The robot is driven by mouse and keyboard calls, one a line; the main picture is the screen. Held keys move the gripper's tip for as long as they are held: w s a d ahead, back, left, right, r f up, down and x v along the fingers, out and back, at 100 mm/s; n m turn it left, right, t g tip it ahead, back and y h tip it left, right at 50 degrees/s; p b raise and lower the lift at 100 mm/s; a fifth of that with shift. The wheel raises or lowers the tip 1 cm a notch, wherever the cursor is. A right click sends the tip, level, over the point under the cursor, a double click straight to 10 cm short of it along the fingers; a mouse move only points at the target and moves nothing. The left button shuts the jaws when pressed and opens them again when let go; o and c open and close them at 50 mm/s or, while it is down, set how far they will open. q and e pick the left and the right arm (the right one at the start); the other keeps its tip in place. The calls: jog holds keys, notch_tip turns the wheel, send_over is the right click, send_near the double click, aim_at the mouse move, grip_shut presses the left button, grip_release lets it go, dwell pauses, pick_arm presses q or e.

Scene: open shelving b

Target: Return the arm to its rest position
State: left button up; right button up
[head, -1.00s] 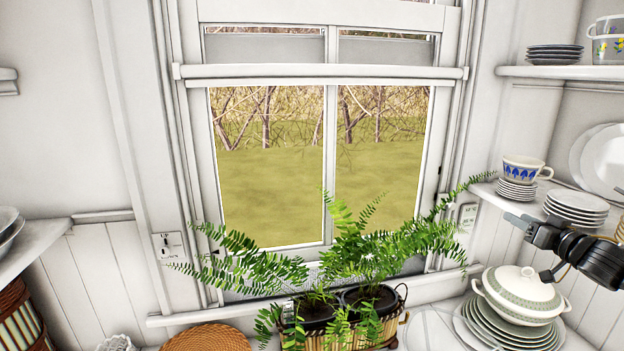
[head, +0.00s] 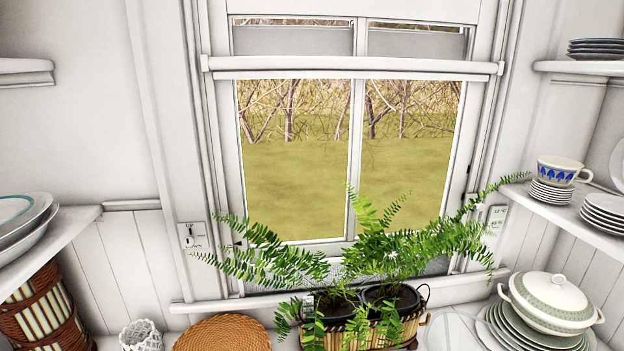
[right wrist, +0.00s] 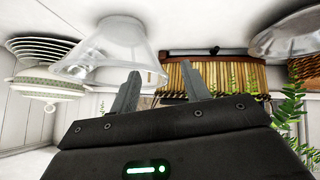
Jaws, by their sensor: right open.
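My right gripper (right wrist: 163,95) shows in the right wrist view with its two fingers apart and nothing between them. That view is upside down, with the counter along its top. A clear glass vessel (right wrist: 115,48) lies just beyond the left finger in the picture; I cannot tell whether they touch. Neither arm shows in the head view now, and my left gripper is not in any view.
A basket planter (head: 412,328) with ferns stands below the window. A lidded tureen (head: 548,300) sits on stacked plates at right. A cup (head: 562,170) and plates stand on the right shelf (head: 600,238). A woven mat (head: 222,335) and a wicker basket (head: 50,310) are at left.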

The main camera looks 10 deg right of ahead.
jog(key=s+a+f+n+g+y, duration=0.15)
jog(key=s+a+g, duration=0.35)
jog(key=s+a, duration=1)
jog(key=s+d+f+g+b, duration=0.15)
jog(key=f+b, duration=0.25)
jog(key=f, duration=1.4)
jog(key=s+d+f+b, duration=0.15)
jog(key=f+b, duration=0.25)
jog(key=f, duration=1.5)
jog(key=s+d+f+b, duration=0.2)
jog(key=s+f+b, duration=0.2)
jog(key=s+f, duration=1.2)
notch_tip(320, 180, down, 2)
jog(key=shift+f+g, duration=0.1)
jog(key=shift+g, duration=0.35)
jog(key=shift+s+y, duration=0.15)
jog(key=shift+y, duration=0.1)
